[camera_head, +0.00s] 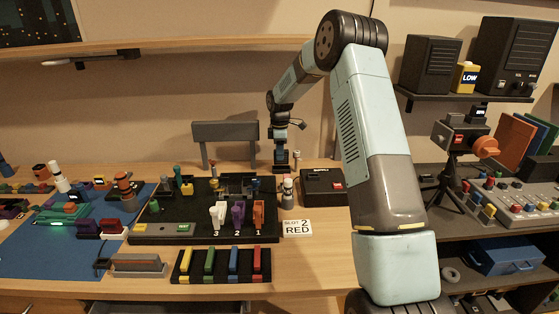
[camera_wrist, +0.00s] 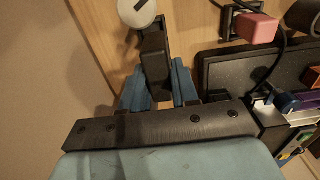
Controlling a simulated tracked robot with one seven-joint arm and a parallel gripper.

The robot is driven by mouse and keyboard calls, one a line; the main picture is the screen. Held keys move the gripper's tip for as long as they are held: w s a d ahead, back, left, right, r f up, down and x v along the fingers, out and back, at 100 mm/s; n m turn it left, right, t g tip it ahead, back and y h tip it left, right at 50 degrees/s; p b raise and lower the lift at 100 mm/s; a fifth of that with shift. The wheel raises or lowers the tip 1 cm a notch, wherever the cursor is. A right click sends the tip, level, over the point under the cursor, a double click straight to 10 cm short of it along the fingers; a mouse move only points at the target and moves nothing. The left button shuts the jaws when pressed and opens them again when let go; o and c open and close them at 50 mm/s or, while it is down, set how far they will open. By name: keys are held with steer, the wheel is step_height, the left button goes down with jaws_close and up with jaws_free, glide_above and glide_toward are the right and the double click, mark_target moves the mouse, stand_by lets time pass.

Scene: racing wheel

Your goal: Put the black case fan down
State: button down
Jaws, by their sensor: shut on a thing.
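My gripper (camera_head: 280,134) is over the back of the table, pointing down, to the left of the black box. In the wrist view its two blue fingers (camera_wrist: 159,88) are shut on a narrow dark thing, which I take to be the black case fan (camera_wrist: 155,58), seen edge-on. In the head view the fan (camera_head: 281,157) shows as a small dark block below the fingers. It is close to the wooden tabletop (camera_head: 330,235); I cannot tell whether it touches. Part of the fan is hidden by the fingers.
A black board (camera_head: 165,229) with coloured pieces lies left of the gripper. A black box (camera_head: 318,199) with a red button stands to the right. A white-topped round object (camera_wrist: 137,10) is close to the fan. A "SLOT 2 RED" card (camera_head: 297,228) lies in front. Bare wood shows front right.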

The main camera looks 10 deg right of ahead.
steer(key=shift+w+f, duration=0.35)
steer(key=shift+f, duration=1.5)
steer(key=shift+f, duration=0.1)
steer(key=c, duration=0.8)
jaws_free()
steer(key=shift+c, duration=0.2)
step_height(320, 180, up, 12)
steer(key=shift+r, duration=0.15)
